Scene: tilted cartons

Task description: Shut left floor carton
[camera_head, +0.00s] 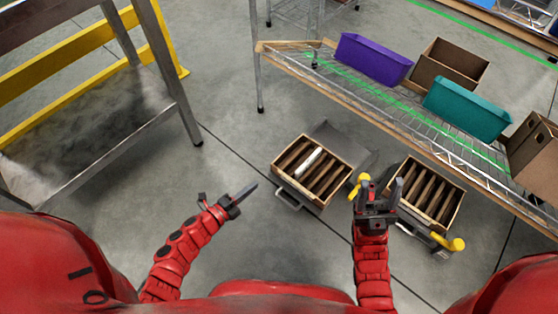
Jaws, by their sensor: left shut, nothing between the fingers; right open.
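The left floor carton (333,197) stands on the floor at the middle of the view. It is a brown box with open top, parallel dark dividers and a white item (309,162) lying among them. A dark grey panel (340,143) lies behind it, and a grey handle (288,199) shows at its front. My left gripper (251,187) is shut and empty, to the left of the carton and apart from it in the picture. My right gripper (382,183) is open, to the right of this carton, and overlaps the left edge of a second carton in the picture.
The second slatted carton (455,207) stands to the right, with a yellow knob (456,244) near its front. A wire shelf (400,100) holds a purple bin (372,60), a teal bin (467,110) and brown boxes. A metal table (90,150) stands left. Floor between is clear.

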